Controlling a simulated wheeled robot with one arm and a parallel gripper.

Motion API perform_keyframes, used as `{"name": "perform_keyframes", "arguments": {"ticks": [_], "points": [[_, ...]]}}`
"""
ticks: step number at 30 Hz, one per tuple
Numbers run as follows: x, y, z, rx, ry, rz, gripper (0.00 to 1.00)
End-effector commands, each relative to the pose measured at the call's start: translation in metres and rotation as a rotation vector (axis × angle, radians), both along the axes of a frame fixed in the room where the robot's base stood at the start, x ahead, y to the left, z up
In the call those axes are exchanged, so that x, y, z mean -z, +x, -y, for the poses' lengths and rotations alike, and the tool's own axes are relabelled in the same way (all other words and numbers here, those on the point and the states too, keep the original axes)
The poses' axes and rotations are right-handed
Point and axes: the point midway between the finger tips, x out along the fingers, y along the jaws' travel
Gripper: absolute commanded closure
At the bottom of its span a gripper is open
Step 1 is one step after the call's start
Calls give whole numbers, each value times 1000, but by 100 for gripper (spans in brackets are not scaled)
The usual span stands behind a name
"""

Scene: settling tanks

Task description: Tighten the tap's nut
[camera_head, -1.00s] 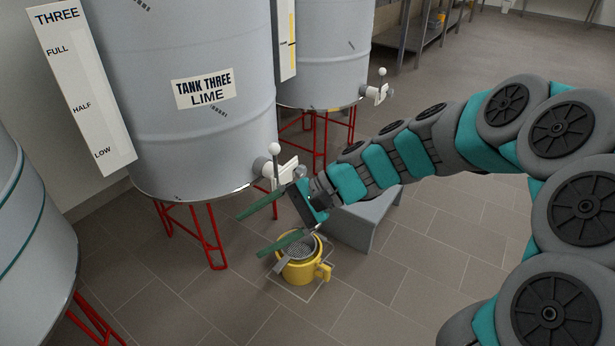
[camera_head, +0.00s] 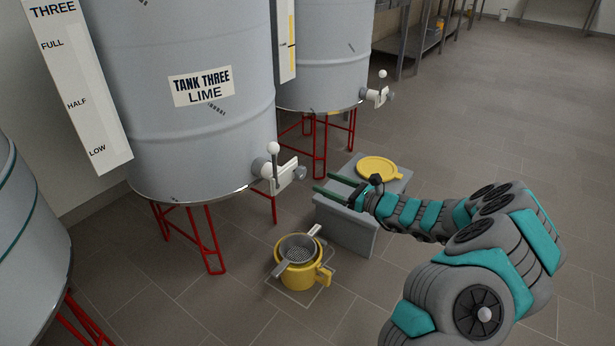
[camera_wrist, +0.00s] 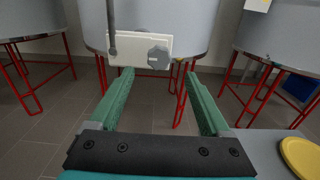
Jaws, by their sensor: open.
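The tap (camera_head: 285,174) juts from the lower right of the grey tank labelled TANK THREE LIME (camera_head: 190,140). It has a white plate and an upright lever with a white ball. Its grey nut (camera_head: 299,173) is at the plate's right end; in the wrist view the faceted nut (camera_wrist: 158,57) sits at the right of the white plate, just beyond my fingertips. My gripper (camera_head: 321,182) is open and empty, its two green fingers pointing at the tap from the right, apart from the nut. In the wrist view my gripper (camera_wrist: 160,74) has the nut almost centred between its fingers.
A yellow pot (camera_head: 300,275) with a grey strainer (camera_head: 297,250) stands on the floor below the tap. A grey bench (camera_head: 345,230) bearing a yellow lid (camera_head: 379,168) is beside my gripper. Another tank (camera_head: 325,70) with a similar tap stands behind. Floor at right is clear.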

Motion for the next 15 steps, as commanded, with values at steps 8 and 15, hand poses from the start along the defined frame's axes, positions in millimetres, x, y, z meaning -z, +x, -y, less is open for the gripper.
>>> {"name": "perform_keyframes", "arguments": {"ticks": [8,15], "points": [[0,22,-30,-4,-4,3,19],[-1,40,-54,-5,-2,2,19]]}}
